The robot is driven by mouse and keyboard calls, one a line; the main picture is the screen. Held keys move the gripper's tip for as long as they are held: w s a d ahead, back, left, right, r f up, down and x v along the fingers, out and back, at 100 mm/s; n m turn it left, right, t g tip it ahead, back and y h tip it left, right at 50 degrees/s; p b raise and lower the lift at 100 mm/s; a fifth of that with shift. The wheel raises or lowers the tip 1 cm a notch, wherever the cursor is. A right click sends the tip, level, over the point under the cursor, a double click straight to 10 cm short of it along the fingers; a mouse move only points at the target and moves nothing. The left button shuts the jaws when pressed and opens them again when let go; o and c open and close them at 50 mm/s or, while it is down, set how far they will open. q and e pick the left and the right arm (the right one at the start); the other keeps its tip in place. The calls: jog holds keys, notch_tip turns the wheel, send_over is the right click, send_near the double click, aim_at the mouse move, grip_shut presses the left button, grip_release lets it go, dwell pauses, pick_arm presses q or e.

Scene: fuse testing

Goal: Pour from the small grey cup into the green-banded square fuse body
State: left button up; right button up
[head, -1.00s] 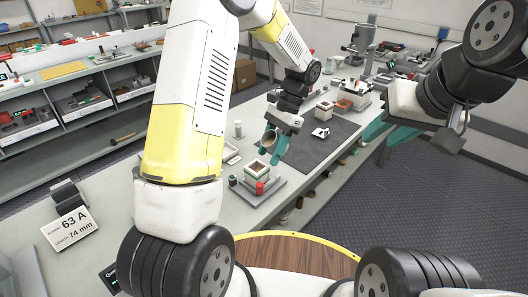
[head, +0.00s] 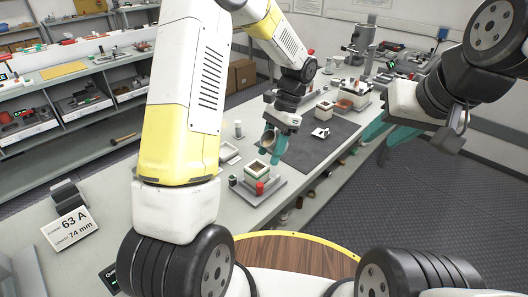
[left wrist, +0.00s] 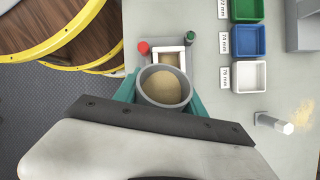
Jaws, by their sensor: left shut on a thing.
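My left gripper (head: 274,143) is shut on the small grey cup (head: 268,137), held in the air above the bench, just beyond the fuse body. In the left wrist view the cup (left wrist: 166,100) holds tan grains, and teal fingers flank it. The green-banded square fuse body (head: 250,178) stands on a grey plate with its open top up. In the left wrist view the fuse body (left wrist: 160,48) lies just past the cup's rim; tan shows inside it, and the cup hides its near side. My right gripper (head: 388,135) hangs at the right, its teal fingers apart, with nothing seen between them.
A red cap (head: 261,188) and a dark green piece (head: 232,181) stand beside the fuse body. Green (left wrist: 246,8), blue (left wrist: 249,41) and white (left wrist: 249,77) trays line the bench, near a pale cylinder (left wrist: 274,122) and spilled grains (left wrist: 303,112). A dark mat (head: 318,145) lies further along.

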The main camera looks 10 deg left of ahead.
pick_arm(q)
jog(key=shift+w+d+r+t+h, duration=0.1)
jog(key=shift+r+t+h, duration=0.2)
jog(key=shift+t+h, duration=0.35)
dwell(1.8)
jog(key=shift+h, duration=0.25)
jog(key=shift+d+f+t+h, duration=0.1)
jog(key=shift+f+t+h, duration=0.15)
jog(key=shift+f+h, duration=0.05)
jog(key=shift+w, duration=0.1)
